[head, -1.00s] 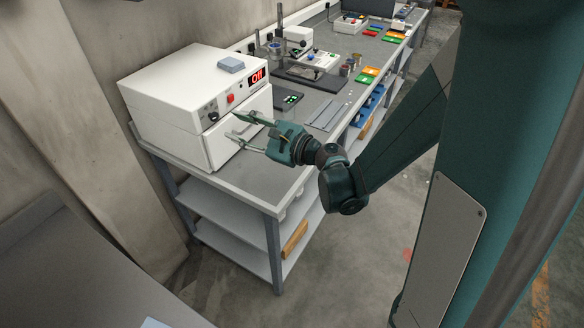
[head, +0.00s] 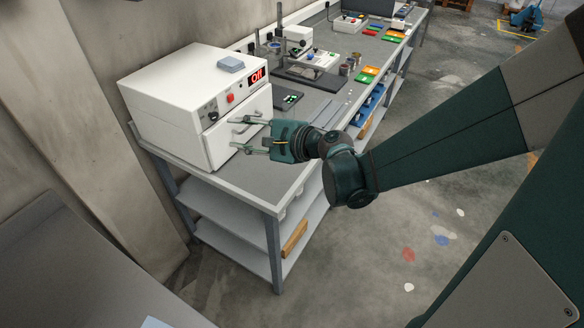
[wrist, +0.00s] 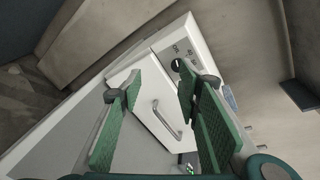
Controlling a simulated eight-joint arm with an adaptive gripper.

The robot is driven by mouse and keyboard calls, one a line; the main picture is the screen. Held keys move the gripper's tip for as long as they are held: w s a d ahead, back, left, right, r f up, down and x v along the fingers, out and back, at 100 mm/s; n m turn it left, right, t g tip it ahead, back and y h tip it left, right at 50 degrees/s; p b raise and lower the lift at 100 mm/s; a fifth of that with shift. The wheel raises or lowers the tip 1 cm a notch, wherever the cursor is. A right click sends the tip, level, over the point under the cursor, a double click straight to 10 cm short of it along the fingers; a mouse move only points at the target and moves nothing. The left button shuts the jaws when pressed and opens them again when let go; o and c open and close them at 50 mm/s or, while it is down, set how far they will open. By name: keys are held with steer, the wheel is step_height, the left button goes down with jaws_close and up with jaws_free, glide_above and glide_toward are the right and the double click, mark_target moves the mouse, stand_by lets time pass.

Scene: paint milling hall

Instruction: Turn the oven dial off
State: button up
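The oven (head: 165,95) is a white box on the left end of the bench, with its door shut. Its red display (head: 257,77) reads "Off". The black dial (head: 213,116) sits on the front panel, left of the red switch (head: 230,98); its exact pointing is too small to tell. The dial also shows in the wrist view (wrist: 177,65), near the tip of the right finger. My gripper (head: 236,133) is open and empty in front of the oven door, apart from the dial. In the wrist view the door handle (wrist: 167,120) shows between the green fingers (wrist: 158,82).
A grey-blue block (head: 231,65) lies on top of the oven. The grey bench (head: 225,180) runs to the back right, with instruments, small tins and coloured cards on it. A wall stands close behind the oven. The floor right of the bench is mostly open.

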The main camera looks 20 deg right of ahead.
steer(key=s+d+n+g+h, duration=0.1)
steer(key=s+d+n+h, duration=0.2)
steer(key=s+d+n, duration=0.2)
steer(key=s+d+n+g+h, duration=0.2)
steer(key=s+d+n+h, duration=0.2)
steer(key=s, duration=0.7)
steer(key=shift+s+d+f+n+p, duration=0.2)
steer(key=shift+s+d+n+p, duration=0.2)
steer(key=shift+d+n, duration=0.75)
stand_by(0.6)
steer(key=shift+a, duration=0.2)
stand_by(0.4)
steer(key=s+d+n+h, duration=0.3)
steer(key=s+d+n, duration=0.1)
steer(key=s+d, duration=0.3)
steer(key=shift+s+d+r+h, duration=0.3)
steer(key=shift+s+d, duration=0.1)
steer(key=shift+s, duration=0.1)
steer(key=shift+n, duration=0.25)
stand_by(0.9)
